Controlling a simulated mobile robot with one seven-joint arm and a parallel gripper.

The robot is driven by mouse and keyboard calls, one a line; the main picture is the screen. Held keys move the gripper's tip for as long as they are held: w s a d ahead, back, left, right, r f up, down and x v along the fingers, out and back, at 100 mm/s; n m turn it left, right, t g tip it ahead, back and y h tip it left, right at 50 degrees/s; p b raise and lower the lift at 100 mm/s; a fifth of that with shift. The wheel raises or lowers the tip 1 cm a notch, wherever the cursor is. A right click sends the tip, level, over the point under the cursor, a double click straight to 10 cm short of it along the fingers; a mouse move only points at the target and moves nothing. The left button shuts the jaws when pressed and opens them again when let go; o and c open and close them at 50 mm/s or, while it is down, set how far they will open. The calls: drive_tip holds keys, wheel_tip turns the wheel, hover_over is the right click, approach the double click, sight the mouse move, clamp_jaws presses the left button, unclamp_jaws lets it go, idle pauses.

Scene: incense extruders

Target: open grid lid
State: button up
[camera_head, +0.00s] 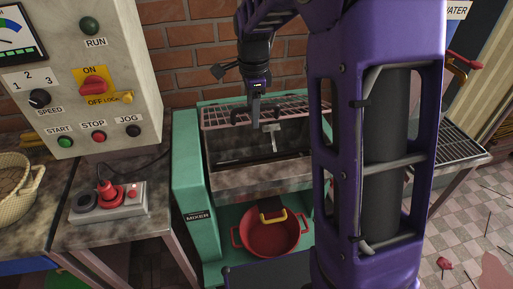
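The green mixer (188,185) stands in the middle, labelled MIXER. Its pinkish wire grid lid (215,116) shows as a narrow strip along the upper back of the trough, apparently raised. The dark inside of the trough (235,148) shows below and in front of it. My gripper (257,116) points down in front of the grid, its dark fingers apart with nothing seen between them. I cannot tell whether it touches the grid. A pale T-shaped metal piece (274,140) shows just below the gripper. My arm hides the mixer's right side.
A red two-handled pot (270,238) sits low at the mixer's front. A control panel (90,80), a switch box (108,201) and a basket (18,188) are at left. A brick wall (190,50) stands behind; a metal rack (455,145) is at right.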

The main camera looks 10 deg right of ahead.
drive_tip(key=s+f+b, duration=0.3)
drive_tip(key=f+b, duration=0.2)
drive_tip(key=f, duration=0.3)
drive_tip(key=shift+s+f, duration=0.15)
